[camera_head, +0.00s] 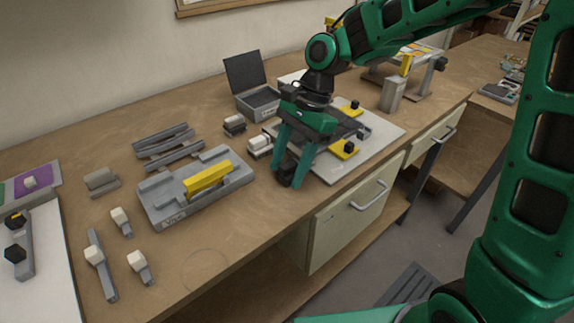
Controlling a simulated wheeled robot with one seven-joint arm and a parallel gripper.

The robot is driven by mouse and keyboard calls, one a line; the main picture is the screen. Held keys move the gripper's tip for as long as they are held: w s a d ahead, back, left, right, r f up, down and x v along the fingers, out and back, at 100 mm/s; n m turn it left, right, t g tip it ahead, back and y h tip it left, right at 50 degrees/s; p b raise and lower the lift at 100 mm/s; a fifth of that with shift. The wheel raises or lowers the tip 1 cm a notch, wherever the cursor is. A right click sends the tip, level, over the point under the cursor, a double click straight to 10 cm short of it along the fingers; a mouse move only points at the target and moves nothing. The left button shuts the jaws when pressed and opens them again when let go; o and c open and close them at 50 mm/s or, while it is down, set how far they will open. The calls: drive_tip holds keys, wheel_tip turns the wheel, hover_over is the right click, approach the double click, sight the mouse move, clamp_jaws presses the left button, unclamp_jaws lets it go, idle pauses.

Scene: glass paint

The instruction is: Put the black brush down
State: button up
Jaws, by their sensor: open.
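My gripper (287,172) points down just above the front part of the workbench, with its two green fingers apart. Tools with black knobs also show: one with a black block (15,254) lies on the white sheet at the far left. Tools with white knobs, a long one (95,256) and short ones (139,263), lie at the front left of the bench.
A grey tray (160,208) holding a yellow block (206,177) stands left of my gripper. A pale board (385,128) with yellow and black pieces lies to the right. An open grey box (256,104) stands behind. The bench (215,240) is clear at its front edge.

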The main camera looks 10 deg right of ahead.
drive_tip(key=v, duration=1.2)
drive_tip(key=s+d+f+n+t+h, duration=0.15)
drive_tip(key=s+d, duration=0.45)
drive_tip(key=d, duration=0.7)
drive_tip(key=s+d+f+n+t+h, duration=0.1)
drive_tip(key=s+d+f+n, duration=0.15)
drive_tip(key=s+d, duration=0.7)
drive_tip(key=s+d+f+h, duration=0.1)
drive_tip(key=s+d+f, duration=0.3)
drive_tip(key=s+d, duration=0.3)
drive_tip(key=shift+s+d+n, duration=0.4)
drive_tip(key=shift+d, duration=0.7)
drive_tip(key=shift+w+f, duration=0.25)
drive_tip(key=shift+w, duration=0.4)
